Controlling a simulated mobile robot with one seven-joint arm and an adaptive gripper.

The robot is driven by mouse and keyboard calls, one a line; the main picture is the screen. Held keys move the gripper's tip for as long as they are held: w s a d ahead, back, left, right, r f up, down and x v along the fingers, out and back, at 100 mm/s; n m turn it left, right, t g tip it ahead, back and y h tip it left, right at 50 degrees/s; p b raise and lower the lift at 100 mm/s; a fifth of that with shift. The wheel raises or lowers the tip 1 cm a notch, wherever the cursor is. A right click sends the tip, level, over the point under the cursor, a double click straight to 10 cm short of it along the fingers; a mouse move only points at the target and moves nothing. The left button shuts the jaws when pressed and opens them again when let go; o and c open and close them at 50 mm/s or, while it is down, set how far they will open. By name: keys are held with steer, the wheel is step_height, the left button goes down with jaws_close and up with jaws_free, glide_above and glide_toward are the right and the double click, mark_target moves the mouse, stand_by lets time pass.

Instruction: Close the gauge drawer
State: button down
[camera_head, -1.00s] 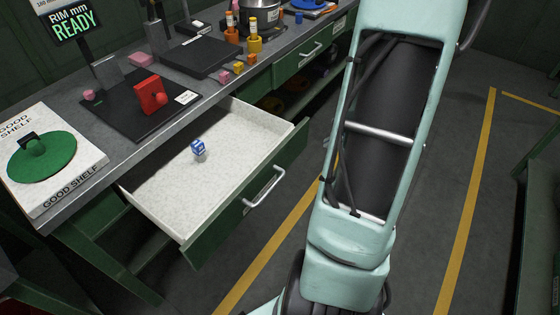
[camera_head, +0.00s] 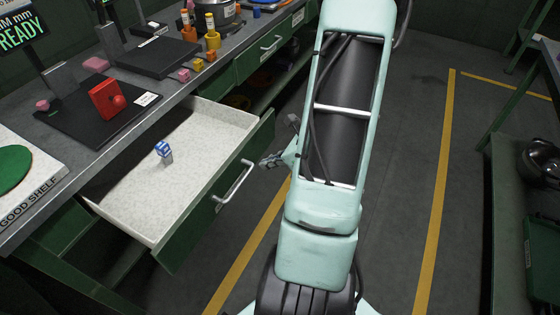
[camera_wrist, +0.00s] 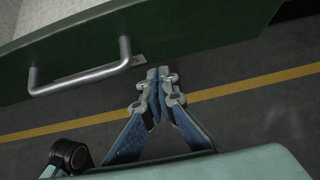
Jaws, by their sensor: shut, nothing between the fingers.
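The gauge drawer (camera_head: 128,214) stands pulled out of the workbench, with its white speckled inside showing and a green front. A small blue-and-white block (camera_head: 164,152) sits inside it. The silver bar handle (camera_head: 234,188) is on the drawer front; it also shows in the wrist view (camera_wrist: 80,78). My gripper (camera_wrist: 158,75) is shut and empty, its fingertips near the lower edge of the drawer front, right of the handle. In the head view my gripper (camera_head: 270,160) shows just right of the drawer front, partly behind my arm. Whether it touches the front I cannot tell.
The workbench top (camera_head: 75,155) holds a red block (camera_head: 105,99) on a black plate, pink blocks and several small colored parts. Another drawer, with a handle (camera_head: 271,42), is shut farther back. Open floor with yellow lines (camera_head: 432,215) lies to the right.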

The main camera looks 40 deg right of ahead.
steer(key=shift+w+a+r, duration=0.1)
steer(key=shift+w+a, duration=0.25)
steer(key=shift+w, duration=0.5)
steer(key=shift+w+a+r, duration=0.1)
steer(key=shift+w+a, duration=0.25)
steer(key=shift+w, duration=0.5)
glide_above(183, 140)
steer(key=shift+s+d, duration=0.15)
steer(key=shift+w+r, duration=0.15)
steer(key=shift+w, duration=0.05)
steer(key=shift+r, duration=0.1)
